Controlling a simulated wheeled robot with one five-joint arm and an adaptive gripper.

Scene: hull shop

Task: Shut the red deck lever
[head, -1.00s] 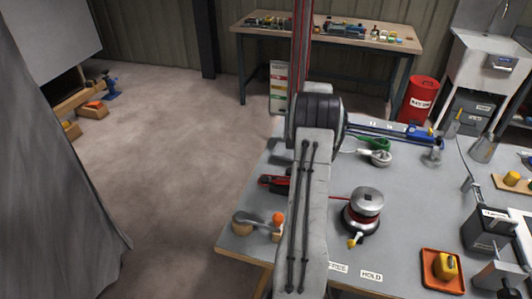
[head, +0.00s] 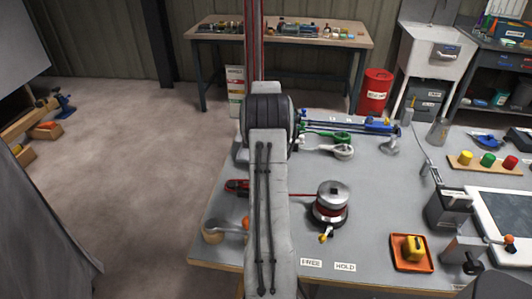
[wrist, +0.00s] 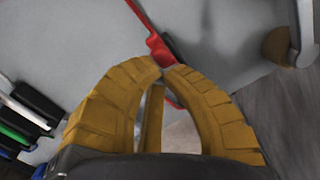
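The red deck lever (head: 237,187) is a small red and dark fitting on the grey bench, just left of my arm in the head view. A red line runs from its side of my arm to the winch (head: 332,203). In the wrist view a red part (wrist: 159,48) with a dark body beside it lies just beyond my fingertips. My gripper (wrist: 163,70) has yellow fingers with their tips together. The tips overlap the red part's near end; I cannot tell whether they touch it. In the head view my arm hides the gripper.
Green and white handles (head: 343,151) with blue ones stand behind, right of my arm. A winch handle (head: 213,235) lies at the bench's left corner. An orange tray (head: 428,262) and FREE and HOLD labels (head: 311,263) are at the front.

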